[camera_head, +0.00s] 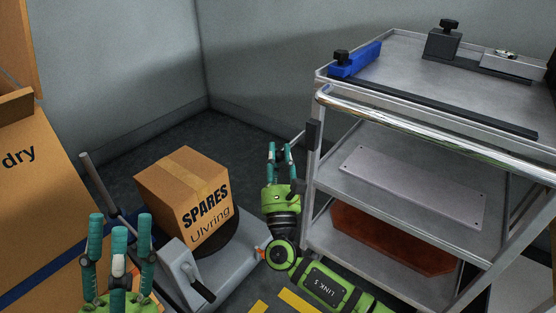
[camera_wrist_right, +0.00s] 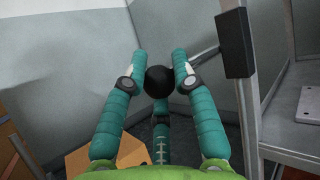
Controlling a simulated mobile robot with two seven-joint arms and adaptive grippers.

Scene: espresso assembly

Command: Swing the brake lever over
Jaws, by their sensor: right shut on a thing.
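The brake lever is a thin rod (camera_head: 298,136) at the left front post of the metal cart (camera_head: 420,121). In the right wrist view its black ball knob (camera_wrist_right: 160,80) sits between the fingers, with the rod (camera_wrist_right: 205,55) running right toward the post. My right gripper (camera_head: 280,149) is shut on that knob, its teal fingers pointing up; it also shows in the right wrist view (camera_wrist_right: 160,64). In the head view the fingers mostly hide the knob. My left gripper (camera_head: 120,222) is open and empty at lower left, away from the cart.
A black block (camera_head: 313,135) on the cart post is close right of my right gripper. A SPARES carton (camera_head: 185,195) stands on a grey platform device (camera_head: 235,240) to the left. A large cardboard box (camera_head: 45,200) is far left. Grey walls close the corner behind.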

